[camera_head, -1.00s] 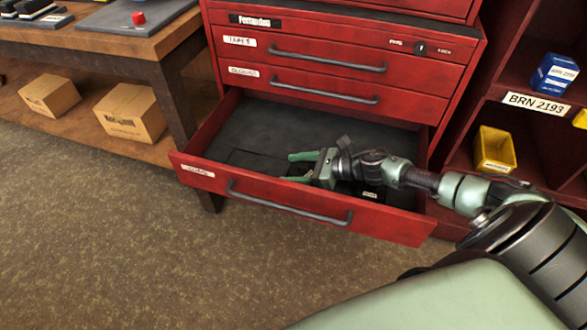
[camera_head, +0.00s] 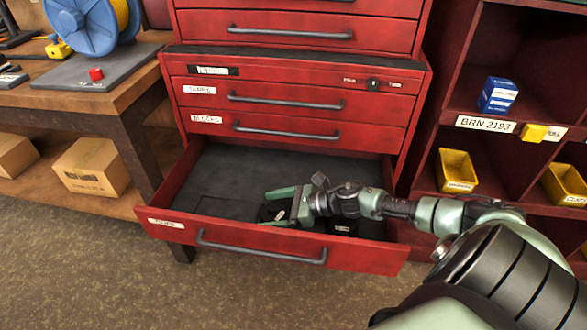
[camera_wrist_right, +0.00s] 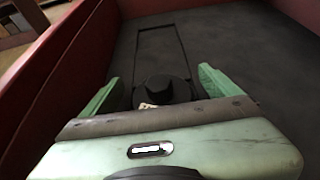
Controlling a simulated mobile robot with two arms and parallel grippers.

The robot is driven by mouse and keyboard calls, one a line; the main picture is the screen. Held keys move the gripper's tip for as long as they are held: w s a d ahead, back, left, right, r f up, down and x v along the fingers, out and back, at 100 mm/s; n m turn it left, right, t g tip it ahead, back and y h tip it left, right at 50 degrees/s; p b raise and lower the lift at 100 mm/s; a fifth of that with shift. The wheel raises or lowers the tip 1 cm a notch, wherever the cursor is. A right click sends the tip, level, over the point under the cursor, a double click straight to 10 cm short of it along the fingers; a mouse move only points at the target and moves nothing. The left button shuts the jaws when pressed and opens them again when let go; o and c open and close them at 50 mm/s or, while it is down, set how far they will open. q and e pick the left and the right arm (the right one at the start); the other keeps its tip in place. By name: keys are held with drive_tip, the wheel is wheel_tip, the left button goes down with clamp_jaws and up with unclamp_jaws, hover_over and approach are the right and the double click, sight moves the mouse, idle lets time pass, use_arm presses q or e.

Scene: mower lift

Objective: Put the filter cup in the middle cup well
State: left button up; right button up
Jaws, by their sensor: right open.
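The filter cup appears to be the black round piece with a pale label (camera_wrist_right: 167,88), low in the open drawer in the right wrist view. In the head view it is only a dark shape (camera_head: 272,212) by the fingers. My right gripper (camera_head: 276,207) reaches into the drawer from the right, with its green fingers open. In the wrist view the fingers (camera_wrist_right: 160,82) stand on either side of the black piece; I cannot tell whether they touch it. Its lower part is hidden by the gripper body. I cannot make out the middle cup well. My left gripper is not in view.
The open red drawer (camera_head: 262,256) has a dark floor with a rectangular outline (camera_wrist_right: 157,45). A small labelled dark item (camera_head: 342,228) lies right of the gripper. The cabinet's closed drawers (camera_head: 290,103) rise behind. A workbench (camera_head: 135,92) stands left, shelves with yellow bins (camera_head: 456,168) right.

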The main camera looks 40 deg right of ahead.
drive_tip(key=p+v, duration=0.1)
drive_tip(key=v, duration=0.8)
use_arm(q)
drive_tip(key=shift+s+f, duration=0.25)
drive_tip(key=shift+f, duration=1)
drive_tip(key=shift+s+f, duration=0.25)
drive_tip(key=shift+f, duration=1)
use_arm(e)
drive_tip(key=shift+s+d+r, duration=0.25)
drive_tip(key=shift+s, duration=0.15)
